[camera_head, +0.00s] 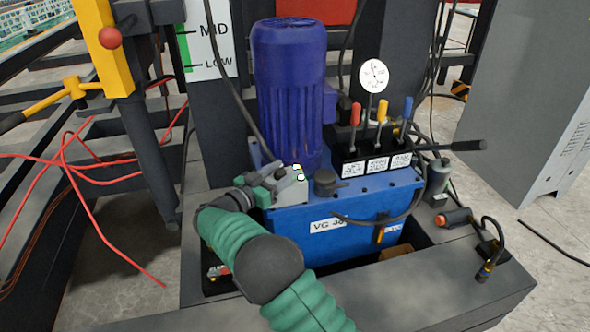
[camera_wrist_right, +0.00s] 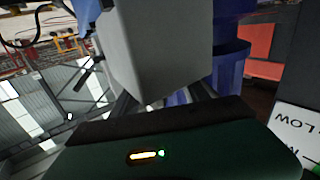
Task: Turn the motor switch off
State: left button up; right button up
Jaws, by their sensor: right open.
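The blue motor (camera_head: 290,95) stands upright on a blue power unit (camera_head: 345,210). A small grey box (camera_head: 288,193) sits at the motor's foot, on the unit's left front corner. It looks like the switch housing, but I cannot make out the switch or its position. My right gripper (camera_head: 274,178) is open, right at this box. In the right wrist view the grey box (camera_wrist_right: 155,50) fills the space just ahead of the gripper, with part of the blue motor (camera_wrist_right: 230,70) beside it. I cannot tell whether the fingers touch the box. My left gripper is not in view.
Three levers, red, yellow and blue (camera_head: 408,107), stand on a black valve block (camera_head: 372,160) right of the motor, below a round gauge (camera_head: 374,76). Hoses loop around the unit. A yellow post (camera_head: 105,45) and red cables (camera_head: 85,165) are at left. A grey cabinet (camera_head: 530,90) stands at right.

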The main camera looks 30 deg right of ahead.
jog(key=shift+a+r, duration=0.15)
jog(key=shift+a, duration=0.65)
jog(key=shift+c, duration=1.3)
jog(key=shift+d, duration=0.5)
jog(key=c, duration=0.5)
jog(key=shift+c, duration=1)
grip_shut()
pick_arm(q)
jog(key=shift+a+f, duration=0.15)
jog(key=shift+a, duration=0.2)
pick_arm(e)
jog(key=shift+a, duration=0.15)
